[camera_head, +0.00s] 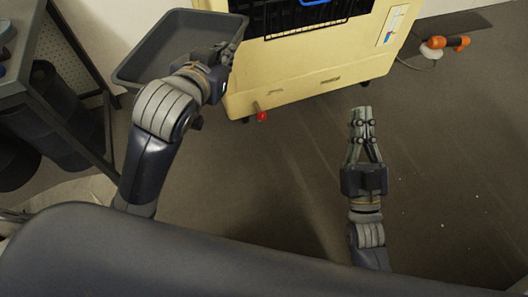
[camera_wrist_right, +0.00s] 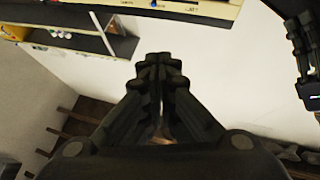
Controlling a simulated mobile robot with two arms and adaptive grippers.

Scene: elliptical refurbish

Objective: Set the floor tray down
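The floor tray (camera_head: 160,64) is a dark grey, shallow, empty rectangular tray at the upper left of the head view. My left gripper (camera_head: 228,52) is at the tray's right rim and appears shut on it; the fingertips are partly hidden by the wrist and rim. The tray looks tilted, and its height above the floor cannot be told. My right gripper (camera_head: 361,114) is over open floor, well to the right of the tray, with its fingers together and nothing between them. The right wrist view also shows these fingertips (camera_wrist_right: 161,62) touching.
A cream cart (camera_head: 300,84) with a dark wire-fronted opening stands right of the tray. A dark workbench (camera_head: 50,75) with a perforated panel is at the left. An orange power tool (camera_head: 445,43) lies at the upper right.

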